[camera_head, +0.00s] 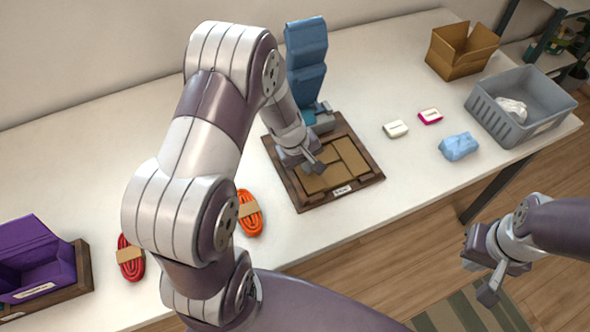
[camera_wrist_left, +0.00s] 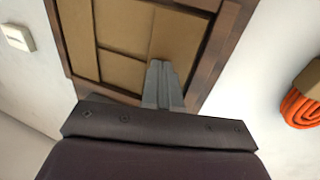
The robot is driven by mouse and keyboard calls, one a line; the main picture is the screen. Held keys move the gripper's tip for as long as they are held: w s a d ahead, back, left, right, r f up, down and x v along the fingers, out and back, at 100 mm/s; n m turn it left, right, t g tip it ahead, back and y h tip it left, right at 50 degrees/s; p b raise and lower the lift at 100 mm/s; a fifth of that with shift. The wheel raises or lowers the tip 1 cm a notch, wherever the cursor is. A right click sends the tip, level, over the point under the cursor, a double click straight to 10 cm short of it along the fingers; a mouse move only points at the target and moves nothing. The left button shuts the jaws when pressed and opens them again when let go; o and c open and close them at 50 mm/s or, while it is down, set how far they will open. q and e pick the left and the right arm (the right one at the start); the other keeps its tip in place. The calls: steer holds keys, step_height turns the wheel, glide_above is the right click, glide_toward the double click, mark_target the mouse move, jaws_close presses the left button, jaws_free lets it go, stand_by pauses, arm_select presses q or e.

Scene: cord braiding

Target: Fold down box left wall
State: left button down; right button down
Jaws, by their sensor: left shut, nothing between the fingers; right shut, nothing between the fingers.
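Flat tan cardboard panels (camera_head: 345,158) lie inside a dark wooden frame (camera_head: 372,181) with a small label on its front edge. I cannot tell which panel is the box's left wall. My left gripper (camera_head: 314,166) is shut and empty, pointing down over the panels and hiding some of them. In the left wrist view, the closed fingers (camera_wrist_left: 160,78) are over the cardboard (camera_wrist_left: 118,38) near one side of the frame (camera_wrist_left: 212,55); contact is unclear. My right gripper (camera_head: 484,281) is shut and empty, off the front of the table at the right.
A tall blue folded piece (camera_head: 306,60) stands behind the frame. Orange (camera_head: 250,212) and red (camera_head: 130,258) cord bundles and a purple box (camera_head: 35,262) are left. Small packs (camera_head: 396,129), a blue bundle (camera_head: 459,147), a grey bin (camera_head: 535,122) and an open cardboard box (camera_head: 460,55) are right.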

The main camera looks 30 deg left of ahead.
arm_select(q)
steer(key=shift+r, duration=0.1)
step_height(320, 180, up, 8)
steer(key=p, duration=0.7)
stand_by(0.3)
